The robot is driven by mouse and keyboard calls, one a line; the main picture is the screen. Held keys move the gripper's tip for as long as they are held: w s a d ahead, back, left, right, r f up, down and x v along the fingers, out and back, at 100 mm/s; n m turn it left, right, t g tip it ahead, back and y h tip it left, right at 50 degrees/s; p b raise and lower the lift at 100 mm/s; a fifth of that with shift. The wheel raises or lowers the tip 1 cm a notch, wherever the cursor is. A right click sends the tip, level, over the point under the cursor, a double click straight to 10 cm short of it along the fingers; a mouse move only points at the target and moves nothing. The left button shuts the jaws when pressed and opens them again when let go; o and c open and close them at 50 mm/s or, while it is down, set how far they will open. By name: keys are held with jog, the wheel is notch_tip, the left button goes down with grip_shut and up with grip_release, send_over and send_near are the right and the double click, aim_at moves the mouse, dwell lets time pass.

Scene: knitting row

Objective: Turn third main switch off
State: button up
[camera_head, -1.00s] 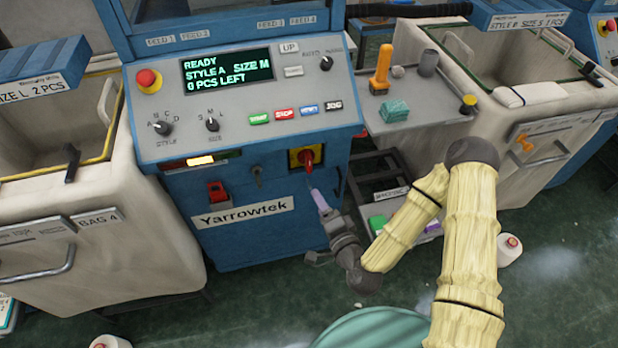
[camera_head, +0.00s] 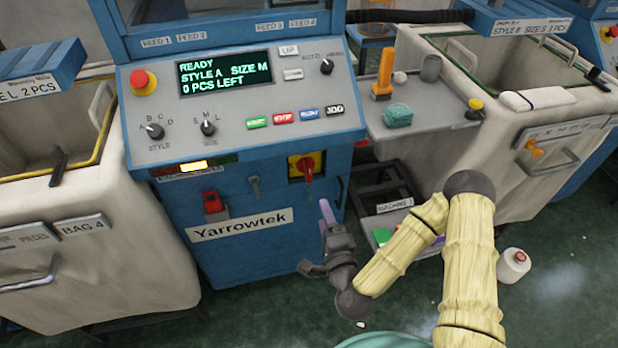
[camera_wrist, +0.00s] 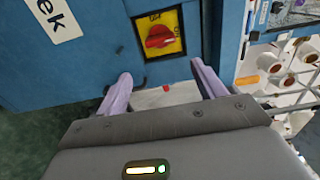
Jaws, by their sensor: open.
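The main switch, a red rotary handle (camera_head: 306,168) on a yellow plate (camera_head: 293,161), sits low on the front of the blue Yarrowtek machine (camera_head: 260,195). In the wrist view the red handle (camera_wrist: 158,37) is ahead of my gripper, with "OFF" lettering on the yellow plate above it. My gripper (camera_head: 325,208) is in front of the machine, below and slightly right of the switch. The handle lies beyond the fingertips, untouched.
The machine's panel reads READY (camera_head: 225,72). A red emergency button (camera_head: 143,80) and several coloured push buttons are on it. A grey side shelf (camera_head: 440,110) with small items stands right.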

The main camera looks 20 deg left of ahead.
aim_at(310, 176)
jog(key=b+x, duration=0.1)
jog(key=x, duration=1.4)
jog(key=shift+w+a+r+b, duration=0.1)
jog(key=shift+w+a+b, duration=0.15)
jog(key=shift+b, duration=0.05)
jog(key=shift+c, duration=0.4)
jog(key=c, duration=0.6)
